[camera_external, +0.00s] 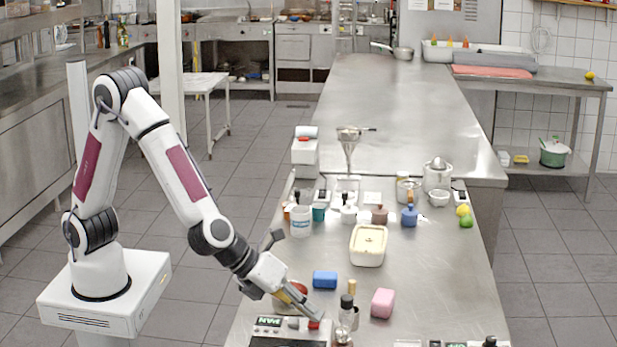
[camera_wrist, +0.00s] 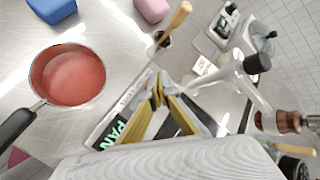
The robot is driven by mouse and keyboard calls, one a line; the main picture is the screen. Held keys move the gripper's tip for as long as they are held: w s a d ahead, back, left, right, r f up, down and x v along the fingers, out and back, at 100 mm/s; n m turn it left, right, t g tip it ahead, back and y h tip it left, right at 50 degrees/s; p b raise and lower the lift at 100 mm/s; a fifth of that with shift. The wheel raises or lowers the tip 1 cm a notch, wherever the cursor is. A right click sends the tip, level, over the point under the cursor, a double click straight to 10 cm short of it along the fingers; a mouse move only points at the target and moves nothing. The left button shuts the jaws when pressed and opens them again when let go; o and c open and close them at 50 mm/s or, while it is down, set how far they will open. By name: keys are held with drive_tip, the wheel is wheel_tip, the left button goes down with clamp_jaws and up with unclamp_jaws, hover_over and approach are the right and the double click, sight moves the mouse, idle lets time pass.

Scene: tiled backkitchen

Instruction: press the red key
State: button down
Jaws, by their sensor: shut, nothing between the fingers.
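The red key (camera_external: 313,325) shows as a small red spot on the keypad device (camera_external: 268,335) at the front of the steel table. The device has a lit green display, which also shows in the wrist view (camera_wrist: 110,134). My gripper (camera_external: 317,315) is shut and empty, pointing down with its tips just above or at the red key; I cannot tell whether they touch. In the wrist view my gripper (camera_wrist: 157,92) covers part of the device, and the red key is hidden there.
A saucepan with red contents (camera_wrist: 68,78) stands close beside my gripper. A blue block (camera_external: 325,280) and a pink block (camera_external: 383,303) lie behind. A black-capped bottle (camera_external: 346,312) stands just right of my fingertips.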

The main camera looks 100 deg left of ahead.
sight(310, 321)
drive_tip(key=shift+f, duration=0.2)
drive_tip(key=shift+r, duration=0.2)
idle(0.3)
drive_tip(key=shift+r, duration=0.65)
drive_tip(key=shift+r, duration=0.2)
drive_tip(key=shift+r, duration=2.85)
